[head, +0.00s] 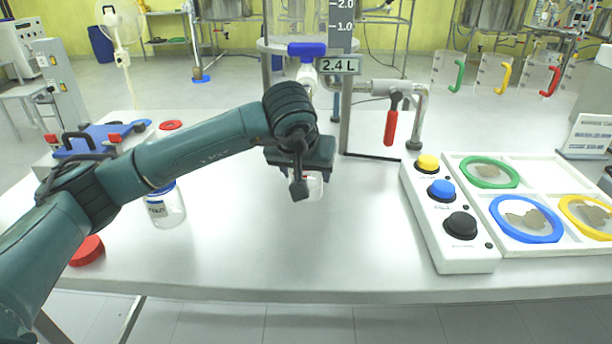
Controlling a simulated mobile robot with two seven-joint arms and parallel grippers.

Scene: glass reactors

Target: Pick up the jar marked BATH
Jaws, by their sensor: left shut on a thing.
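My left gripper (308,177) is near the middle of the table, just in front of the reactor stand. It is shut on a small clear jar (314,188), which is mostly hidden behind the fingers. A little red shows on this jar, but I cannot read any marking. Another clear jar (166,210) with a blue band at its top stands at the left, partly under my left arm. It has a dark label that I cannot read for sure. I cannot tell which jar is marked BATH. My right gripper is not in view.
The reactor stand has a blue valve (306,49) and a red-handled valve (391,127). A button box (455,255) and a white tray (478,201) with coloured rings are at the right. A red lid (87,250) lies at the left. The table's front middle is clear.

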